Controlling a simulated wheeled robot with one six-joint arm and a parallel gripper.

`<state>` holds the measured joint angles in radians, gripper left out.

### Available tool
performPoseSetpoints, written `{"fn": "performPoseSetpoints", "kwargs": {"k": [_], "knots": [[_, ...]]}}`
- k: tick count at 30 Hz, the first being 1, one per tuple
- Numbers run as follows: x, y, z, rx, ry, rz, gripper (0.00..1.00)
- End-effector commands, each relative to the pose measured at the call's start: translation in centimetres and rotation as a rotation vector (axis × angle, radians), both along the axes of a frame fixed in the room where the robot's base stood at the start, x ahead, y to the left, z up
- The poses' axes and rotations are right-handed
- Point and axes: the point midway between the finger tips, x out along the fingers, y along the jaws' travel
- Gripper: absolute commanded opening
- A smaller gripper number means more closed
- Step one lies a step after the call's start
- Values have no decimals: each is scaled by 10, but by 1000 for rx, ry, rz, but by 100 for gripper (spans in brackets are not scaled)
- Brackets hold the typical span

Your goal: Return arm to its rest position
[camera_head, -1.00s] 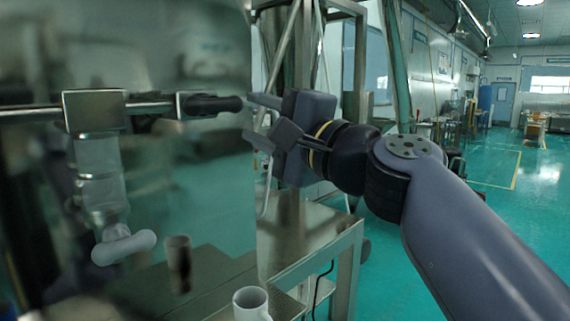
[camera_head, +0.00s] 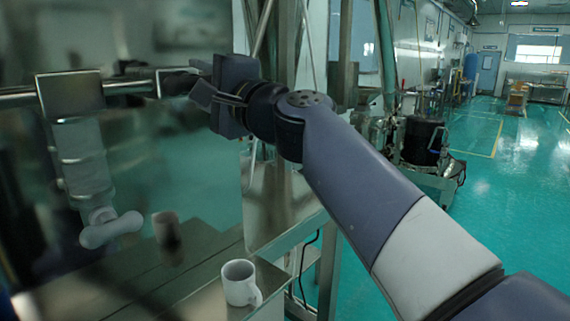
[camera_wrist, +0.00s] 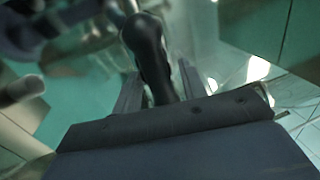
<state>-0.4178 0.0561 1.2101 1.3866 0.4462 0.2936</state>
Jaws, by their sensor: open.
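My gripper (camera_head: 197,80) is open in the head view, at the right end of a horizontal bar on a shiny steel panel. The bar ends in a black handle (camera_head: 176,82), which my fingers partly overlap. In the wrist view the black handle (camera_wrist: 149,55) runs between the two spread fingers of my gripper (camera_wrist: 158,80). I cannot tell whether they touch it. My arm reaches in from the lower right, bent at the wrist.
The steel panel (camera_head: 200,185) mirrors parts of the scene. A white mug (camera_head: 238,287) stands on a steel ledge below my gripper. A steel frame stands behind my arm. A dark cylindrical vessel (camera_head: 421,140) stands farther right. Green floor (camera_head: 520,180) is open at right.

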Motion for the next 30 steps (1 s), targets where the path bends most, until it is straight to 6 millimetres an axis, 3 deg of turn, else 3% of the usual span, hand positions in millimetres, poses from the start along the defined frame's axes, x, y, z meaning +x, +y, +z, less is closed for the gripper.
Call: {"fn": "performPoseSetpoints", "kwargs": {"k": [8, 25, 30], "knots": [[-7, -9, -3, 14, 13, -2, 40], [-69, -82, -23, 13, 12, -5, 40], [-51, -58, -14, 12, 18, 4, 40]]}}
